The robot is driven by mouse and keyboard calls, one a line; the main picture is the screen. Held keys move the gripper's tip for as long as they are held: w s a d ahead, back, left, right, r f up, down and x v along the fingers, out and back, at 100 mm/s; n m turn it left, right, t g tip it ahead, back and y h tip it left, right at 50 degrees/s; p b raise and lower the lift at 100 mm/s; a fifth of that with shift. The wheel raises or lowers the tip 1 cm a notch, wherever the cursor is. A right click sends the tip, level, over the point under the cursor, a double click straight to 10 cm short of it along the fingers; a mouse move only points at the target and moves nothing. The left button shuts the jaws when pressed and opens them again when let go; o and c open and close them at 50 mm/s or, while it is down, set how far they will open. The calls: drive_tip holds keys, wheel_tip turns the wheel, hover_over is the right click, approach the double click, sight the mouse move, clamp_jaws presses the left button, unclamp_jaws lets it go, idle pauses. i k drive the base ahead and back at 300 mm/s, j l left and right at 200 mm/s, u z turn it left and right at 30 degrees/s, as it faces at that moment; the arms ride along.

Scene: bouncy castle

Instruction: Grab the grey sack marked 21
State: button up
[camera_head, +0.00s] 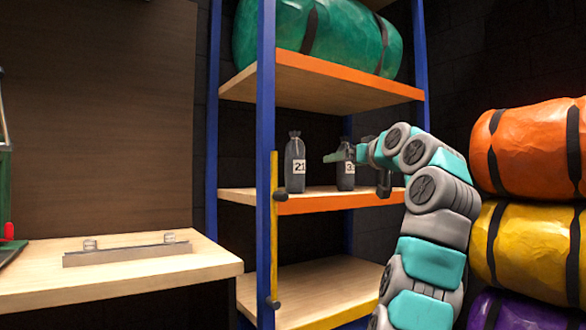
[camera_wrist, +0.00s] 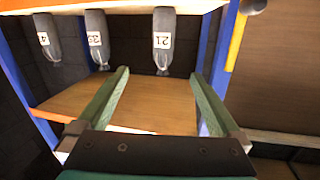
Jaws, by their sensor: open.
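The grey sack marked 21 (camera_head: 295,165) stands upright on the middle shelf (camera_head: 237,196), near its left end. In the wrist view, which is upside down, this sack (camera_wrist: 163,42) shows label 21, with its tied neck between my fingertips in the picture. My gripper (camera_head: 335,157) is open and empty, its green fingers pointing left, to the right of the sack in the head view. Its two fingers (camera_wrist: 160,74) are spread apart in the wrist view. The sack appears beyond the fingertips; the exact gap is unclear.
A sack marked 35 (camera_wrist: 96,40) and one marked 4 (camera_wrist: 47,38) stand beside it. The 35 sack (camera_head: 345,178) is partly behind my gripper. A blue post (camera_head: 265,120) and yellow rod (camera_head: 274,230) border the shelf front. An upper shelf (camera_head: 320,82) holds a green roll.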

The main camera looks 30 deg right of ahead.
sight(295, 153)
drive_tip(key=i, duration=0.95)
